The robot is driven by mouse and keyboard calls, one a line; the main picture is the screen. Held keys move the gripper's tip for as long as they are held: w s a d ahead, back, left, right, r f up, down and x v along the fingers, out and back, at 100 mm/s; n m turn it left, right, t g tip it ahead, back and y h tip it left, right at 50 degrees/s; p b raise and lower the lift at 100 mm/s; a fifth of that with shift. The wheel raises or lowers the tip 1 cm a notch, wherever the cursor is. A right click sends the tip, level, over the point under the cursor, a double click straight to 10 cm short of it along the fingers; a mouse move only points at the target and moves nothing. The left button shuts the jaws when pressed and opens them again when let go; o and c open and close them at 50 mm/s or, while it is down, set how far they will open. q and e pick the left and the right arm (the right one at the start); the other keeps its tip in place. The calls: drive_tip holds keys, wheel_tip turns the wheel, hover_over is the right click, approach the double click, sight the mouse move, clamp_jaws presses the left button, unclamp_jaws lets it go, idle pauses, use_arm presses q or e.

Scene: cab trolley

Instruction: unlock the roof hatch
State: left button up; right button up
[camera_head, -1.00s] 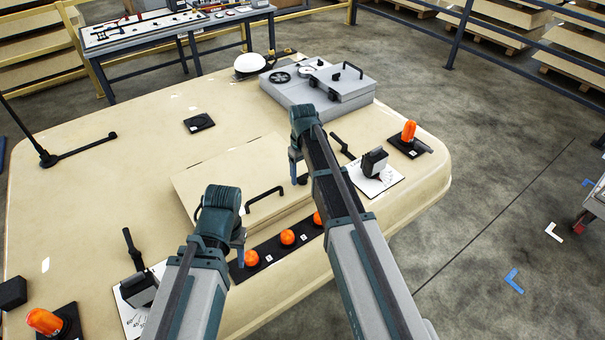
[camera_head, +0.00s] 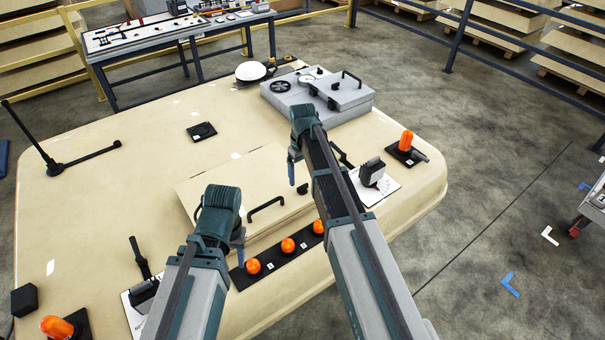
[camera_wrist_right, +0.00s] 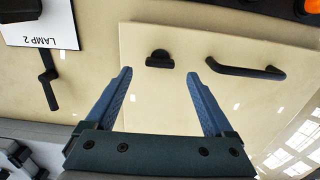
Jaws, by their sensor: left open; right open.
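The roof hatch (camera_head: 215,178) is a raised beige panel on the cab roof. It has a black bar handle (camera_head: 266,207) and a small black latch knob (camera_head: 302,188) near its right edge. The right wrist view shows the hatch (camera_wrist_right: 160,102), the knob (camera_wrist_right: 159,58) and the handle (camera_wrist_right: 246,70). My right gripper (camera_wrist_right: 159,73) is open and empty, with the knob ahead between its fingertips and apart from them. It also shows in the head view (camera_head: 292,170). My left gripper (camera_head: 238,242) is open beside the hatch's near left part; its fingers are partly hidden.
A strip with several orange lamps (camera_head: 270,262) lies along the hatch's near side. A LAMP 2 card (camera_wrist_right: 55,25) and a black crank lever (camera_wrist_right: 47,82) sit beside the hatch. A grey box unit (camera_head: 300,97) stands behind. Open roof lies left of the hatch.

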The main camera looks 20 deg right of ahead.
sight(303, 186)
use_arm(q)
wheel_tip(303, 186, up, 9)
drive_tip(key=p, duration=0.7)
drive_tip(key=shift+p, duration=0.35)
use_arm(e)
wheel_tip(303, 186, up, 9)
use_arm(q)
drive_tip(key=shift+f, duration=0.1)
use_arm(e)
drive_tip(key=shift+f, duration=0.1)
